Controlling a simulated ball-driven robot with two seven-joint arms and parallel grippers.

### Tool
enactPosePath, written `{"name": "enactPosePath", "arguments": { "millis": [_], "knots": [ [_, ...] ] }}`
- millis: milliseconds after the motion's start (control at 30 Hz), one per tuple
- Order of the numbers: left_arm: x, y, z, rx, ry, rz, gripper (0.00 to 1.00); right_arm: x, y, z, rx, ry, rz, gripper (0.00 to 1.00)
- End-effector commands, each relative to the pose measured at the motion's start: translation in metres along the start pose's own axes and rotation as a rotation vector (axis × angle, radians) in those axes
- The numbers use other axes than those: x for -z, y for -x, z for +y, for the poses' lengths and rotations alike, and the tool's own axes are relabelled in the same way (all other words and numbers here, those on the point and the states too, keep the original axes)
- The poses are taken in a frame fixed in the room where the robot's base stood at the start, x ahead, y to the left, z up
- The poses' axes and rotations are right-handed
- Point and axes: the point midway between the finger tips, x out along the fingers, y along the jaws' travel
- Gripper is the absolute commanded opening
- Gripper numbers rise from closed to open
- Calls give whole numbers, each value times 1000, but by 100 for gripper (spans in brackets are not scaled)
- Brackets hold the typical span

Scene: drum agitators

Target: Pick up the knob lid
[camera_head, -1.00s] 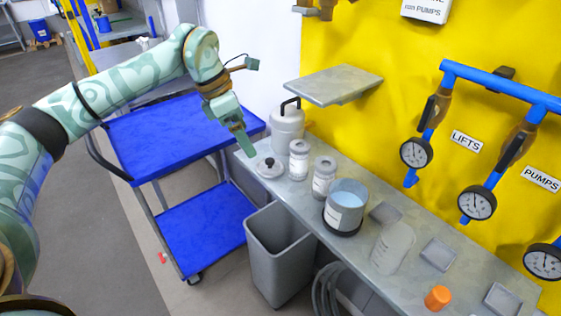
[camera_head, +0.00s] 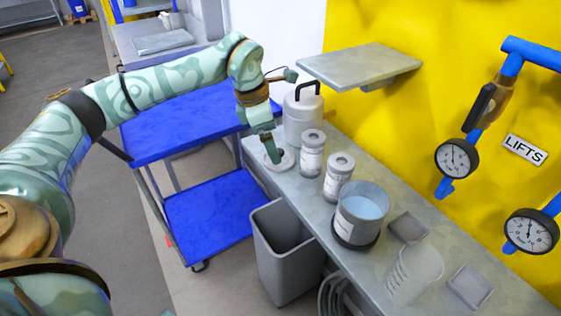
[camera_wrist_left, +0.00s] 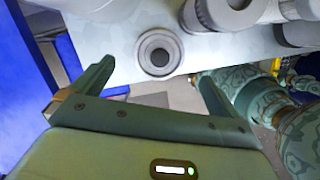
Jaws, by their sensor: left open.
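The knob lid (camera_head: 286,161) is a small round grey disc lying flat near the left end of the grey bench. In the left wrist view, the lid (camera_wrist_left: 159,37) shows a dark-ringed knob at its centre. My left gripper (camera_head: 271,153) points down over the lid and partly hides it in the head view. The left gripper (camera_wrist_left: 155,77) is open and empty in the wrist view, with the lid showing between and just beyond its two fingers. Whether a finger touches the lid cannot be told. My right gripper is not in view.
A grey canister with a black handle (camera_head: 301,121) stands close behind the lid. Two lidded jars (camera_head: 311,160) and a blue-filled pot (camera_head: 362,203) stand to its right. A wall shelf (camera_head: 358,68) overhangs the bench. A grey bin (camera_head: 283,262) stands below; a blue cart (camera_head: 168,128) is left.

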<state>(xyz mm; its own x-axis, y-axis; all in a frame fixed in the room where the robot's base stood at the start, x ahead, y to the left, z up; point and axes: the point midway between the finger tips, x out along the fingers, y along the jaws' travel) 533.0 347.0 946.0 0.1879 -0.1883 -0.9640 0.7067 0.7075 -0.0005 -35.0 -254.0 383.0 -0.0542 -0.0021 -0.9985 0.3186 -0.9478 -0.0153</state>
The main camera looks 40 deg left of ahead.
Motion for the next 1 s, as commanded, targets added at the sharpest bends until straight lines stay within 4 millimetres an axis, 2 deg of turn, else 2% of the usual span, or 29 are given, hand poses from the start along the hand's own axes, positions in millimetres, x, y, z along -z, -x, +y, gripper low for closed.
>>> {"name": "enactPosePath", "arguments": {
  "millis": [333,567,600,767,1000],
  "knots": [
    [-1,-50,2,4,1,3,100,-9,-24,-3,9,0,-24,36],
    [-3,-51,2,-1,0,-2,100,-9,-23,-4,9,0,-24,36],
    [-3,-51,2,-1,0,-2,97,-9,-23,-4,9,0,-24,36],
    [-2,-51,2,-1,0,-1,52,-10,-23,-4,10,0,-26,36],
    [-2,-51,2,0,0,-1,51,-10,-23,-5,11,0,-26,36]
  ]
}}
